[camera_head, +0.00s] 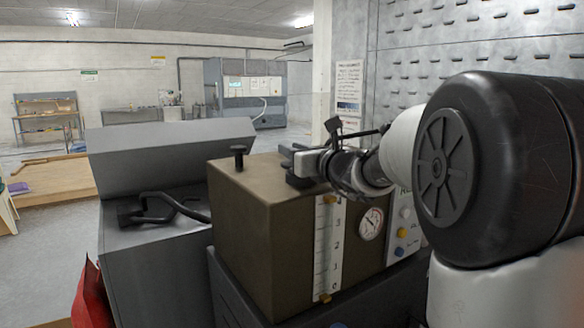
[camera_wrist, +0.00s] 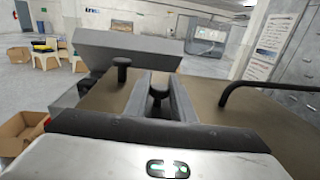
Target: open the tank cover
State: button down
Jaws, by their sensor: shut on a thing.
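The tank is a brown box (camera_head: 240,225) with a level scale and a round gauge on its front. Its flat brown top (camera_head: 262,178) lies level; I cannot make out a seam between cover and tank. A black knob (camera_head: 238,157) stands free at the top's left side, and it also shows in the wrist view (camera_wrist: 121,70). A second black knob (camera_wrist: 158,91) is between my gripper's two fingers (camera_wrist: 160,98). My gripper (camera_head: 292,165) is low over the top, shut on that second knob. In the head view the gripper hides this knob.
A black bent bar (camera_wrist: 262,87) rises from the top at the right. A grey cabinet (camera_head: 160,245) with a black handle (camera_head: 150,208) stands left of the tank. A perforated wall panel (camera_head: 470,45) is behind my arm. Open floor lies at the far left.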

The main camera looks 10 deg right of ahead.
jog(key=shift+w+d+f+m+h+b, duration=0.1)
jog(key=shift+w+m+h+b, duration=0.25)
jog(key=shift+h+b, duration=0.3)
jog(key=shift+s, duration=0.1)
jog(key=c, duration=1.5)
grip_release()
jog(key=shift+d, duration=0.1)
